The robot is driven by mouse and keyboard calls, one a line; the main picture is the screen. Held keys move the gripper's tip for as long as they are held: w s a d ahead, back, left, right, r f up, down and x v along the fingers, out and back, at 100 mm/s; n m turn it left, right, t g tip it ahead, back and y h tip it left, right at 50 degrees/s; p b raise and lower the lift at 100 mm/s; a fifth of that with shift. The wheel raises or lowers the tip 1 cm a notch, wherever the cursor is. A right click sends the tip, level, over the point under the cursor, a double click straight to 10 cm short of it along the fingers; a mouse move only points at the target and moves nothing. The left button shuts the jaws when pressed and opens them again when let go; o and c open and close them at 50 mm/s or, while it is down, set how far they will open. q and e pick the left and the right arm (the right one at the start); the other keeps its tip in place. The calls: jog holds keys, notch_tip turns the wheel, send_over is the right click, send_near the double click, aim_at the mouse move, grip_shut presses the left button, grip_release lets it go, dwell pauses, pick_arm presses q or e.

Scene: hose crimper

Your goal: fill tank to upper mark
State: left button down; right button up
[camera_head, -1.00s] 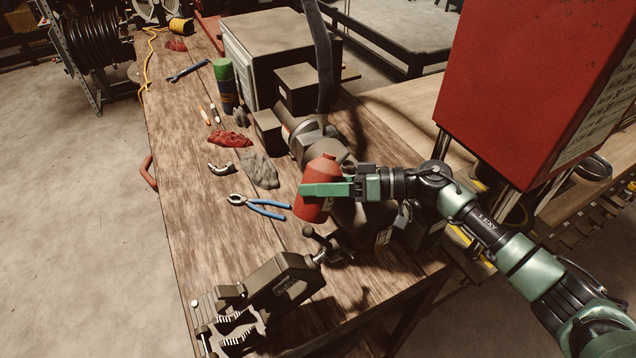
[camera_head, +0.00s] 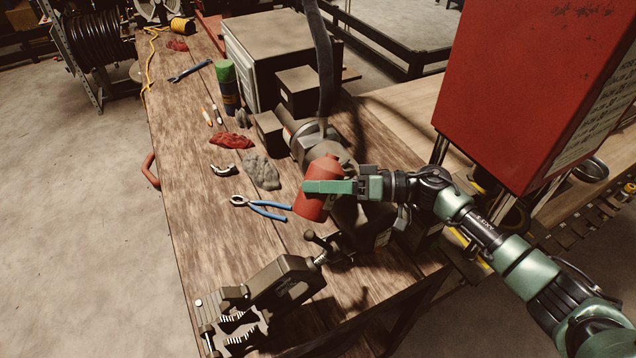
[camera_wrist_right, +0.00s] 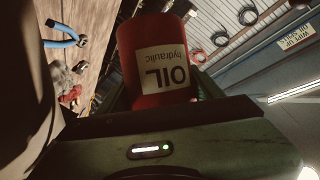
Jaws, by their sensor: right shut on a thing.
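A red oil bottle (camera_head: 322,172) is in my right gripper (camera_head: 326,187) over the right side of the workbench. A green finger crosses the bottle's side, and the bottle leans to one side. The right wrist view shows the bottle (camera_wrist_right: 145,40) between the fingers, its white label reading "OIL hydraulic" upside down. A dark machine (camera_head: 365,225) sits just behind and below the bottle. I cannot make out a tank level or an upper mark. The bottle's mouth and any flow of oil cannot be seen clearly. My left gripper is not in view.
A vise-like tool (camera_head: 275,285) stands at the bench's near end. Blue-handled pliers (camera_head: 265,208), red rags (camera_head: 232,141), a grey rag (camera_head: 261,170) and a green-topped can (camera_head: 226,85) lie or stand on the bench. A large red cabinet (camera_head: 530,80) is at right.

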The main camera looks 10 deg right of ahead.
jog(key=shift+r, duration=0.35)
jog(key=shift+w+d+r+m+y+p, duration=0.1)
jog(key=shift+r+m+y+p, duration=0.1)
jog(key=shift+r+m+p, duration=0.3)
jog(key=shift+w+d+r+m+y+p, duration=0.1)
jog(key=shift+r+m+y+p, duration=0.15)
jog(key=shift+p, duration=0.3)
jog(key=shift+f, duration=0.15)
dwell(4.3)
jog(key=shift+s+a+f+n+h+p, duration=0.15)
jog(key=shift+f+n+h+p, duration=0.15)
jog(key=shift+f+n, duration=0.2)
jog(key=shift+s+a+f+n+h+p, duration=0.1)
jog(key=shift+f+n+h+p, duration=0.15)
jog(key=shift+f+n, duration=0.15)
dwell(0.4)
